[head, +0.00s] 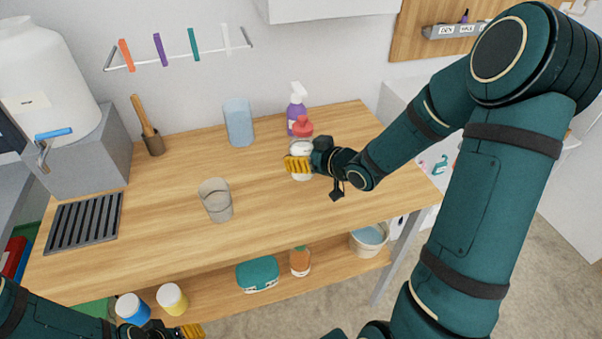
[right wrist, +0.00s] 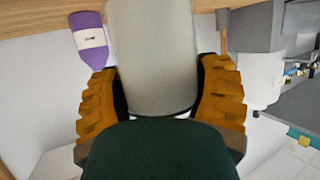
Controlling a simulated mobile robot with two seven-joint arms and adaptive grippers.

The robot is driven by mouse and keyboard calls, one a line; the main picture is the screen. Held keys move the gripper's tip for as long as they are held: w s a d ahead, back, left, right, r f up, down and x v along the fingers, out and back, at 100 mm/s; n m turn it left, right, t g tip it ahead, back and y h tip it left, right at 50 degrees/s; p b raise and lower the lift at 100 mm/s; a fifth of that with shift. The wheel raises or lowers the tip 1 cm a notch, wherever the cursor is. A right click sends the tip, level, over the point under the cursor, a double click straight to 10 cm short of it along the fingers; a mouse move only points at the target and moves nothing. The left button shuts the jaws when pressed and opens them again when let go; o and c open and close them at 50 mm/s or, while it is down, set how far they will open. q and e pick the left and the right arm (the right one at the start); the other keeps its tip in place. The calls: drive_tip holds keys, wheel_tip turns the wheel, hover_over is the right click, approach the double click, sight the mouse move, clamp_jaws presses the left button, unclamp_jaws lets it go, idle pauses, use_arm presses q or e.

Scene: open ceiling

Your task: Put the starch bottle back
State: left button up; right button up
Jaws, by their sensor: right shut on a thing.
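A white bottle with a red cap (head: 301,148), likely the starch bottle, is upright at the back right of the wooden table. Its label cannot be read. My right gripper (head: 298,165) is shut on its body, and the fingers hide part of it. The right wrist view shows the pale bottle body (right wrist: 152,60) between both yellow fingers (right wrist: 160,100). I cannot tell whether its base touches the table. My left gripper (head: 190,331) is at the bottom edge, only partly in view, and its opening cannot be made out.
A purple spray bottle (head: 297,113) stands just behind the held bottle. A bluish tumbler (head: 238,123) and a clear glass (head: 215,203) stand to the left. The table's front right is clear.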

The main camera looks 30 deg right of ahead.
drive_tip(key=shift+w+f+b, duration=0.1)
drive_tip(key=shift+f+b, duration=0.55)
drive_tip(key=shift+f, duration=1.75)
drive_tip(key=shift+f, duration=0.15)
drive_tip(key=o, duration=1.3)
